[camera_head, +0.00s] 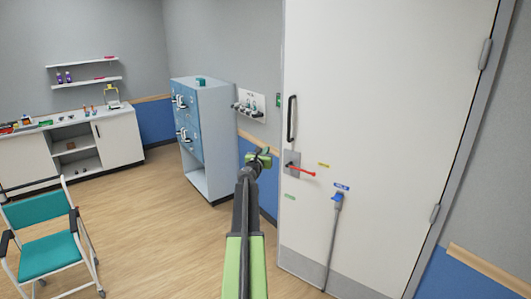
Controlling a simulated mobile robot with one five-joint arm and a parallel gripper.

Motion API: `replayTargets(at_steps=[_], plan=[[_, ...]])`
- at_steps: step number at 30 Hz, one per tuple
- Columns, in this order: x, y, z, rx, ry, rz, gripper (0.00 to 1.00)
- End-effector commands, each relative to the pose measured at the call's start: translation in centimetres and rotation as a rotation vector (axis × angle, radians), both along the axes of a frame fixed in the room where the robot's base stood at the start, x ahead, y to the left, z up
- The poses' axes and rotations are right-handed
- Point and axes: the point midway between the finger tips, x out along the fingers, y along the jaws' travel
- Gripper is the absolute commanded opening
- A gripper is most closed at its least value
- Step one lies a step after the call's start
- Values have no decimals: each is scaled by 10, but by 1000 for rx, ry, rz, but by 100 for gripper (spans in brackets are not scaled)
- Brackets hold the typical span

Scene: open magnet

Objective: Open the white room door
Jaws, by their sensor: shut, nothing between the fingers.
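The white room door (375,120) fills the right half of the head view and looks closed in its grey frame. It has a black vertical pull bar (291,119) near its left edge. Below that is a red lever handle (301,170) on a grey plate. My gripper (264,153) is at the end of my green and black arm, just left of the lever handle in the picture. It is shut and empty. It appears apart from the handle, but I cannot tell the depth between them.
A blue cabinet (205,135) and a wall panel with knobs (249,105) are left of the door. A teal chair (46,240) stands at lower left. The wooden floor (150,220) between is clear.

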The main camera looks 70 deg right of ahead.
Motion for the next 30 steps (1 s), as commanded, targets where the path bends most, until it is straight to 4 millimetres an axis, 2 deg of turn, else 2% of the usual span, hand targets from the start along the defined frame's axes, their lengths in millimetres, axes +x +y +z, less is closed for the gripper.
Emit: replayTargets(at_steps=[28, 30], plan=[[1, 0, 0, 0, 0, 1, 0], [1, 0, 0, 0, 0, 1, 8]])
